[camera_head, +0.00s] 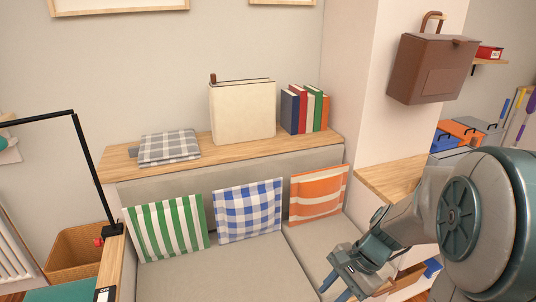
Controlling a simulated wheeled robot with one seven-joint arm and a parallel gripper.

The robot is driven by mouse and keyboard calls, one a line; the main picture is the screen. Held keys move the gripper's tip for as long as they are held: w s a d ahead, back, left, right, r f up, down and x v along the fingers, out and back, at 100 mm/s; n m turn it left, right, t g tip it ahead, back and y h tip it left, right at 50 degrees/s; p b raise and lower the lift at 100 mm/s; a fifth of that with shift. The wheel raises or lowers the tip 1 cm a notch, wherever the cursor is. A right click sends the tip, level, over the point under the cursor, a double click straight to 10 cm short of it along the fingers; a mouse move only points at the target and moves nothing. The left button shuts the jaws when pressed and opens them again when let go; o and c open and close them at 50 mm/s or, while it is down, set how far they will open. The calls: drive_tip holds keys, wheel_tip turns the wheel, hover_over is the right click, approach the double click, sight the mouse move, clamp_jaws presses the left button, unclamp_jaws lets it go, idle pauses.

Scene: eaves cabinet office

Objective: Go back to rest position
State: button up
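My gripper (338,282) is at the lower right in the head view, at the end of my teal and grey arm. It hangs low over the right part of the grey sofa seat (220,267). Its two blue fingers are spread apart, and I see nothing between them. The fingers point down and to the left.
Green-striped (167,228), blue-checked (248,210) and orange-striped (318,193) cushions lean on the sofa back. A wooden shelf (120,163) behind holds a folded checked cloth (169,147), a cream box (243,111) and several books (303,109). A brown bag (432,68) hangs on the pillar.

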drive_tip(key=s+r+n+t+h+p, duration=0.1)
drive_tip(key=s+r+n+h+p, duration=0.1)
drive_tip(key=r, duration=0.6)
drive_tip(key=s+r+n+t+h+p, duration=0.2)
drive_tip(key=s+r+n+p, duration=0.3)
drive_tip(key=r+n, duration=0.4)
drive_tip(key=shift+d+r+h+p, duration=0.2)
drive_tip(key=shift+r+h+p, duration=0.15)
drive_tip(key=shift+h, duration=0.35)
